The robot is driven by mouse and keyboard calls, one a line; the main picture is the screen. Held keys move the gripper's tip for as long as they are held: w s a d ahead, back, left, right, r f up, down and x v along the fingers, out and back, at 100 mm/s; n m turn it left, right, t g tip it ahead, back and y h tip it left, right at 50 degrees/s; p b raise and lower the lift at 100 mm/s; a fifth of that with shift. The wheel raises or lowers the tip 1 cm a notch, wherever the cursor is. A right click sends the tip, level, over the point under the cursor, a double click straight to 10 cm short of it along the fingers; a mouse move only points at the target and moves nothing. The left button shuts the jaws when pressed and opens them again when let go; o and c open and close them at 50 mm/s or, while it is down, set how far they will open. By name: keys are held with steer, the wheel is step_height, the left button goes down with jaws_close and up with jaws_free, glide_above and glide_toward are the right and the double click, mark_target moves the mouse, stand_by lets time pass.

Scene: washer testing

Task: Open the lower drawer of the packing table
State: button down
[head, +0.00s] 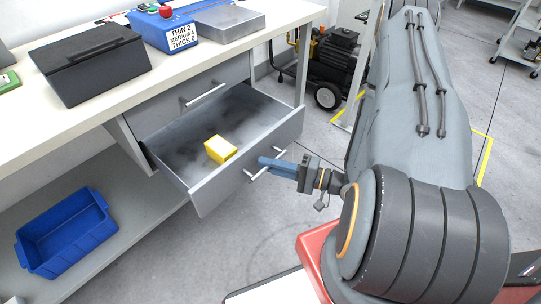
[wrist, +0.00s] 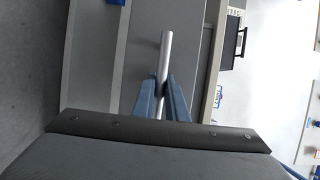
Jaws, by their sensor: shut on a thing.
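The packing table (head: 60,134) fills the left of the head view. Its lower drawer (head: 260,142) is pulled well out, and a yellow box (head: 220,149) lies inside it. The upper drawer (head: 190,97) above it is shut. My gripper (head: 265,164) is at the lower drawer's front, at its bar handle (head: 257,173). In the wrist view my gripper (wrist: 161,88) has its two blue fingers closed around the silver handle (wrist: 165,52), one on each side. The fingers hide part of the handle.
A blue bin (head: 66,232) stands on the low shelf at the left. A black case (head: 90,64), a blue control box (head: 162,28) and a grey metal box (head: 228,24) are on the tabletop. A black machine on wheels (head: 334,58) stands behind. Bare floor (head: 170,262) lies in front of the drawer.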

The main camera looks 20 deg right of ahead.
steer(key=shift+s+d, duration=0.1)
stand_by(0.3)
steer(key=c, duration=1.8)
jaws_free()
steer(key=shift+o, duration=0.2)
steer(key=v, duration=0.8)
